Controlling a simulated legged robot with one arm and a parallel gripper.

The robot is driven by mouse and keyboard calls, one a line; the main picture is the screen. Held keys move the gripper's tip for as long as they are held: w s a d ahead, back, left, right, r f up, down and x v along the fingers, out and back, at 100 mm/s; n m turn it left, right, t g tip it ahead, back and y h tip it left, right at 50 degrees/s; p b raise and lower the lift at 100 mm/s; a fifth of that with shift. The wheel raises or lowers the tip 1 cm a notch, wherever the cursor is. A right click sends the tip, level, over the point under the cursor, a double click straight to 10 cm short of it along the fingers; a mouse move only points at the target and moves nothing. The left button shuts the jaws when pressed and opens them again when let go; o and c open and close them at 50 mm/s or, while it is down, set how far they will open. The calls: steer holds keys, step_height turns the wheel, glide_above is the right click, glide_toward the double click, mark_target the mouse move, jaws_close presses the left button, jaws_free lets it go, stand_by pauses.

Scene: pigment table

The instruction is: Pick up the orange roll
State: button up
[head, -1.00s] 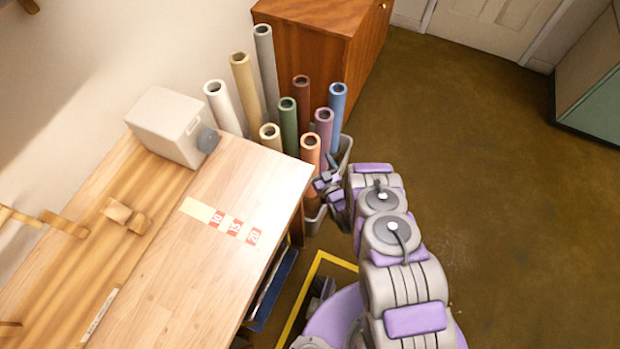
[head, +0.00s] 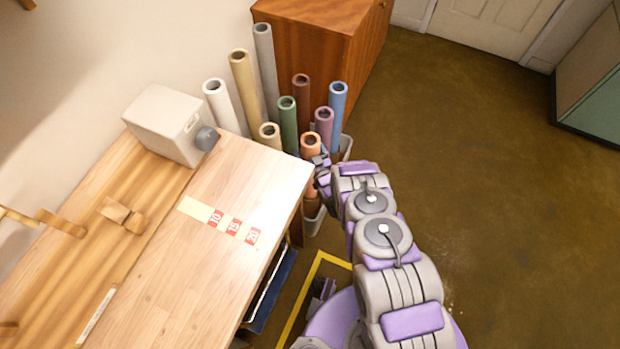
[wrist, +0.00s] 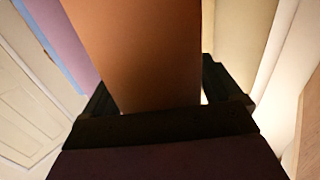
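The orange roll (head: 311,143) stands upright at the front of the group of rolls, just off the table's right corner. In the head view my gripper (head: 320,168) is at its upper part, and the fingers partly hide the roll below its top. In the wrist view the orange roll (wrist: 145,50) fills the middle, between the two dark fingers of my gripper (wrist: 158,88). A thin bright gap shows beside the roll at the right finger, so the fingers look open around it. Contact at the left finger is unclear.
Purple (head: 324,118), blue (head: 338,105), green (head: 288,115) and cream (head: 270,132) rolls stand close around it, with several others behind. The wooden table (head: 225,270) lies at left. A brown cabinet (head: 320,45) stands behind. The floor at right is clear.

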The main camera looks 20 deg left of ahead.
jaws_close()
stand_by(0.7)
steer(key=shift+r, duration=0.15)
